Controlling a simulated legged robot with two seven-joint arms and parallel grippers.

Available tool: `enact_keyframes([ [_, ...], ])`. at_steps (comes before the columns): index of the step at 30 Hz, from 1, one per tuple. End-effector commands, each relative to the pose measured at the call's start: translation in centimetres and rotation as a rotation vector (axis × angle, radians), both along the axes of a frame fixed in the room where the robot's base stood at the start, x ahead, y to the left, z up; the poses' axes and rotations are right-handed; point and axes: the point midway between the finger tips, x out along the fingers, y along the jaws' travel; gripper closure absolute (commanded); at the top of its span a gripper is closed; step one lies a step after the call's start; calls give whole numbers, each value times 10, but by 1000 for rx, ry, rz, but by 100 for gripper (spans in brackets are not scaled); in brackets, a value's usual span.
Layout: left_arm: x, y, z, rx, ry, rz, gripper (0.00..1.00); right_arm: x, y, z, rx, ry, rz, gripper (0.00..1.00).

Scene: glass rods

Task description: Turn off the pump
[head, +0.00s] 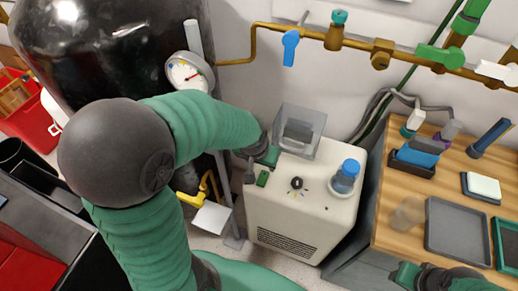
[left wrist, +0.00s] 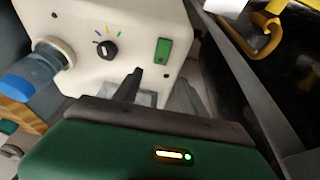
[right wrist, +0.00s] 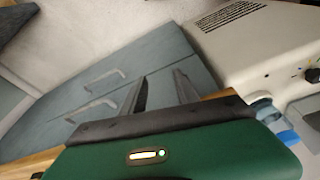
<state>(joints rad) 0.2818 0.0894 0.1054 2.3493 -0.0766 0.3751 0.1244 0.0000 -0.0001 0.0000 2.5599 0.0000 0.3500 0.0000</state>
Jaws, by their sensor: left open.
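The pump (head: 300,205) is a cream box on the floor with a vent grille on its front. Its top face has a black knob (head: 296,183) with coloured marks, a green rocker switch (head: 262,179) and a blue-capped bottle (head: 344,178). The left wrist view also shows the knob (left wrist: 107,49) and the green switch (left wrist: 163,50). My left gripper (head: 260,168) is open and empty, just beside the green switch; contact cannot be told. My right gripper (right wrist: 162,88) is open and empty, low at the right by the wooden bench.
A clear box (head: 302,128) stands at the pump's back. The wooden bench (head: 391,236) at right holds a grey tray (head: 458,232) and several small items. A black tank with a gauge (head: 188,75) stands left. Brass piping (head: 390,53) with valves crosses the back wall.

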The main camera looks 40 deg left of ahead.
Motion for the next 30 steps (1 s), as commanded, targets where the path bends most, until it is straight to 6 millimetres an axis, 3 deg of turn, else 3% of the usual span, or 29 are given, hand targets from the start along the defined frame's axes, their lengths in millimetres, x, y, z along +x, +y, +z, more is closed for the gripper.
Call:
enact_keyframes([
  [1, -4, -1, 22, 2, -4, 0, 51, 0, 0, 12, 0, 0, 0, 64],
  [6, -17, -4, 58, 1, -2, -1, 51, 0, 0, 25, 0, 0, 0, 64],
  [14, -24, -6, 75, 0, 2, 0, 51, 0, 0, 29, 0, 0, 0, 64],
  [23, -27, -12, 67, -4, 11, -19, 51, 0, 0, 28, 0, 0, 0, 64],
  [26, -39, -33, 44, -9, 43, -89, 51, 0, 0, 28, 0, 0, 0, 64],
  [30, -74, -73, -2, -12, 107, -243, 51, 0, 0, 28, 0, 0, 0, 64],
])
